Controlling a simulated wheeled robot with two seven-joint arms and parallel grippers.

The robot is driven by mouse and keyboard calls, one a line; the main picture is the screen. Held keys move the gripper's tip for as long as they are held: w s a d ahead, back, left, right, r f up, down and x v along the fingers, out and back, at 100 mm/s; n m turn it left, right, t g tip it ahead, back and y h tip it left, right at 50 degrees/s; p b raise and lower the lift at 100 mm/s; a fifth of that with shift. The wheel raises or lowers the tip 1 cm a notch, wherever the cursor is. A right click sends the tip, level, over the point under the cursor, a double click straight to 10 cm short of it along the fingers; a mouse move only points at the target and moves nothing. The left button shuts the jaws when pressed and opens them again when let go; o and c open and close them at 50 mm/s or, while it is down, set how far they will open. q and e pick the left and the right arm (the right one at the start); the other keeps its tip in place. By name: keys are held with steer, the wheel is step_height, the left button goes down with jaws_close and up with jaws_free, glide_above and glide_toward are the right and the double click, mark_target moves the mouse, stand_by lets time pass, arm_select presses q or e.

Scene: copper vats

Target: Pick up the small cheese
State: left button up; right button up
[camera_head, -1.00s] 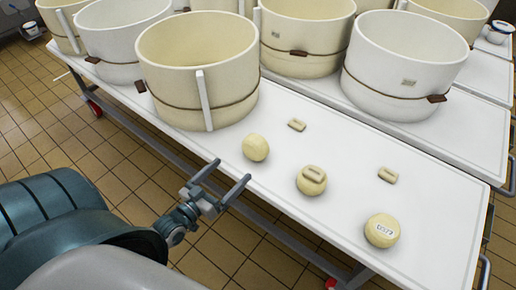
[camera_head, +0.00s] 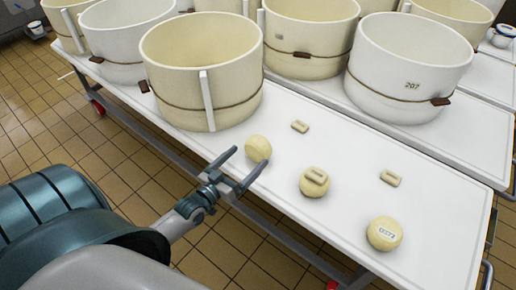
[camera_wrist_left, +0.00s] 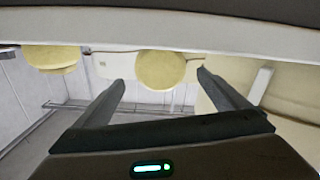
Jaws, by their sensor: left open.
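Three round pale-yellow cheeses stand on the white table. The plain left cheese (camera_head: 258,147) is nearest my left gripper (camera_head: 248,157). The middle cheese (camera_head: 313,188) has a small oblong piece on top, and the right cheese (camera_head: 384,234) bears a printed label. My left gripper is open and empty, its fingertips at the table's front edge, pointing at the left cheese. In the left wrist view, that cheese (camera_wrist_left: 161,70) shows between and beyond the open fingers; I cannot tell whether they flank it. My right gripper is not in view.
The white table (camera_head: 340,240) has a raised rim. A large cream vat (camera_head: 190,85) stands just behind the left cheese, and a white vat (camera_head: 408,75) stands further right. Small oblong pieces (camera_head: 299,126) (camera_head: 390,178) lie on the table.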

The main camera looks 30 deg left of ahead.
mark_target(253, 152)
arm_select(q)
steer(key=w, duration=0.5)
steer(key=shift+w+d, duration=0.1)
steer(key=shift+d, duration=0.1)
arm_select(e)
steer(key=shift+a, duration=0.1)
arm_select(q)
steer(key=shift+w, duration=0.15)
steer(key=shift+w+d+f, duration=0.1)
steer(key=shift+w+f, duration=0.1)
steer(key=shift+w, duration=1.05)
steer(key=shift+w+d+f, duration=0.1)
steer(key=shift+w+f, duration=0.05)
steer(key=shift+w, duration=1.05)
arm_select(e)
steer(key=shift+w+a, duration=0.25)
arm_select(q)
steer(key=shift+r, duration=0.1)
steer(key=c, duration=1.6)
steer(key=shift+r, duration=0.15)
